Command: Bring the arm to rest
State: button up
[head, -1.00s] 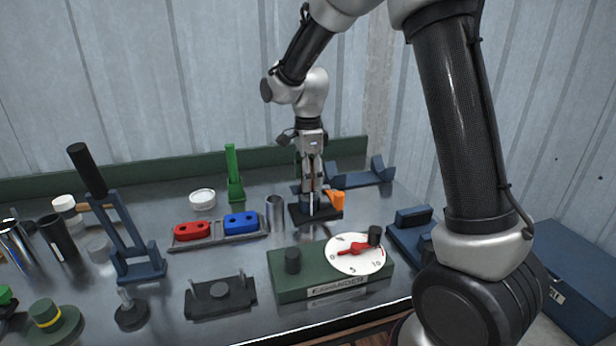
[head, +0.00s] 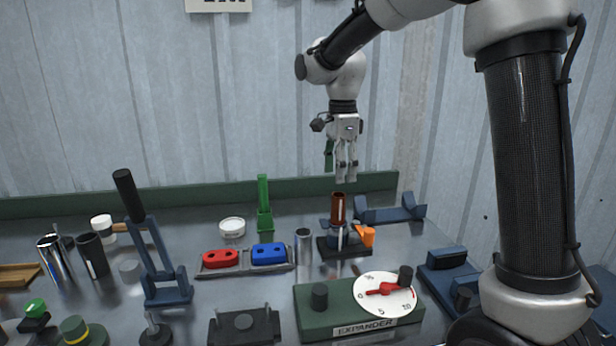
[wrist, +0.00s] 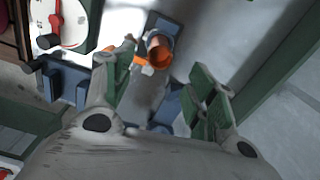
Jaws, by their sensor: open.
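My gripper (head: 346,172) hangs from my arm above the back part of the bench, fingers pointing down. It is open and empty, apart from everything below it. In the wrist view its green-padded fingers (wrist: 165,95) are spread. Below it a brown-red tube (head: 338,207) stands upright in a dark blue fixture on a black base (head: 343,250), with an orange part (head: 368,236) at its side. The tube's open orange end (wrist: 160,48) shows in the wrist view.
The green expander box (head: 345,327) with its dial is at the front. A tray (head: 246,269) holds red and blue blocks. A blue stand with a black handle (head: 128,195), a steel cup (head: 303,246) and a blue cradle (head: 395,214) stand nearby.

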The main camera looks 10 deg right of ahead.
jog(key=shift+f+n, duration=0.15)
jog(key=shift+n, duration=1.05)
jog(key=s+d+n+t, duration=0.1)
jog(key=s+d+n, duration=0.3)
jog(key=s, duration=0.5)
jog(key=s+d+r+n+t, duration=0.1)
jog(key=s+d+n+t, duration=0.1)
jog(key=s+d+n, duration=0.3)
jog(key=s+d+r+n+t, duration=0.1)
jog(key=s+d+n, duration=0.4)
jog(key=s, duration=0.9)
jog(key=shift+d+r, duration=0.2)
jog(key=shift+d, duration=0.25)
jog(key=shift+c, duration=0.2)
